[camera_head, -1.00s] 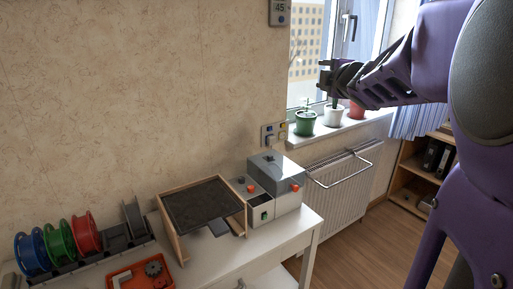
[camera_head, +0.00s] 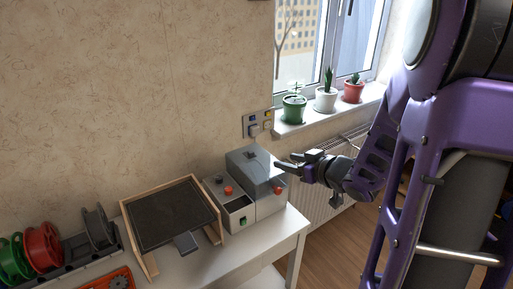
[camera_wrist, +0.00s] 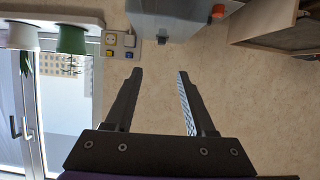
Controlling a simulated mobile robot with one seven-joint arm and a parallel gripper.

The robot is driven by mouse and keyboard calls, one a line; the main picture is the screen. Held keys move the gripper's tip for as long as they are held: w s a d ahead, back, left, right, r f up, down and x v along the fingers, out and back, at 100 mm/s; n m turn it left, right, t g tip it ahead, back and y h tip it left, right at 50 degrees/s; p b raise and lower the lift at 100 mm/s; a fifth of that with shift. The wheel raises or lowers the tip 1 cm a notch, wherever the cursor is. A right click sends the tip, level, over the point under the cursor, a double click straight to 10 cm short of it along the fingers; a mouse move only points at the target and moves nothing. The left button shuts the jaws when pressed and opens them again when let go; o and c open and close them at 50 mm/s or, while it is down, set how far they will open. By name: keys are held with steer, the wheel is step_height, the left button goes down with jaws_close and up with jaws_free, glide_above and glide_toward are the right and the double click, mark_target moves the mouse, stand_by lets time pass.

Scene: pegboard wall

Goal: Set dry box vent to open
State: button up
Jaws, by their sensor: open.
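A grey box with a bluish see-through lid (camera_head: 252,166), which looks like the dry box, stands at the right end of the white table. A red-orange knob (camera_head: 279,190) sits on its front, and a small dark part is on its top. Which part is the vent, and its setting, I cannot tell. My gripper (camera_head: 281,170) is open and empty, by the box's right side in the head view; contact cannot be judged there. In the wrist view, my gripper's two fingers (camera_wrist: 160,75) are apart with bare wall between them, and the box (camera_wrist: 170,22) lies beyond the tips.
A smaller grey unit with a red knob (camera_head: 228,190) adjoins the box. A dark tilted panel in a wooden frame (camera_head: 172,214) and spools (camera_head: 42,247) stand left. Potted plants (camera_head: 326,98) line the sill; a radiator (camera_head: 325,200) is below.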

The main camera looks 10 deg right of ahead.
mark_target(252, 153)
steer(key=b+x, duration=0.2)
steer(key=x, duration=1.5)
steer(key=shift+w+a+f, duration=0.1)
steer(key=shift+a, duration=0.15)
jaws_close()
stand_by(0.7)
